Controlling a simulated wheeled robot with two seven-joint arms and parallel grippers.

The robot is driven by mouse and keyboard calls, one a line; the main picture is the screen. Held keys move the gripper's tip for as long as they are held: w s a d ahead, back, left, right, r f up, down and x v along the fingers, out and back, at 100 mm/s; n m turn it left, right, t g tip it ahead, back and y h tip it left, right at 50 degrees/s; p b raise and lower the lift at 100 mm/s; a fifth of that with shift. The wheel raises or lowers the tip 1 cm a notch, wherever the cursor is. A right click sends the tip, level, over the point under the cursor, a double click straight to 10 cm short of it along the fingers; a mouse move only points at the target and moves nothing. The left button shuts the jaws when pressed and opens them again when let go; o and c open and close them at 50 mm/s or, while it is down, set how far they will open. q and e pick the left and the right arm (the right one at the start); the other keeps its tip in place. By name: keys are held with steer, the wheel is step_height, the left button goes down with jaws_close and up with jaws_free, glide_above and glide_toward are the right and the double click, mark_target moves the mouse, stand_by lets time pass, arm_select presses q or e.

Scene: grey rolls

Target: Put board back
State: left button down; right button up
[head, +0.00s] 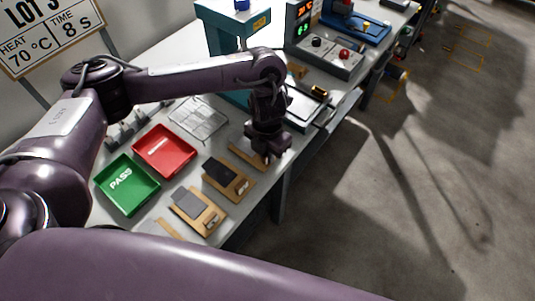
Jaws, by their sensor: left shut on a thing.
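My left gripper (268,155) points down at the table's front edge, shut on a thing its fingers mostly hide. A light wooden board (246,157) shows beside and partly behind it; it seems to be the held thing, but whether it touches the table I cannot tell. A wooden board with a dark plate (228,179) lies just left of and below the gripper. Another board with a grey plate (199,209) lies further left. A further board (166,229) is partly hidden by my purple arm. My right gripper is not in view.
A green PASS tray (127,205) and a red tray (164,170) stand left of the boards. A clear gridded tray (198,118) lies behind. A teal press (222,40) and a control box (330,60) stand further back. Open floor (400,210) lies right.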

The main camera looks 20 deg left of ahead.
arm_select(q)
steer(key=shift+w+f, duration=0.1)
steer(key=shift+f, duration=0.15)
steer(key=shift+f, duration=0.15)
steer(key=c, duration=1.5)
jaws_free()
steer(key=shift+o, duration=0.2)
steer(key=shift+r, duration=0.45)
step_height(320, 180, up, 12)
steer(key=p, duration=0.1)
steer(key=shift+f+p, duration=0.25)
steer(key=shift+p, duration=0.1)
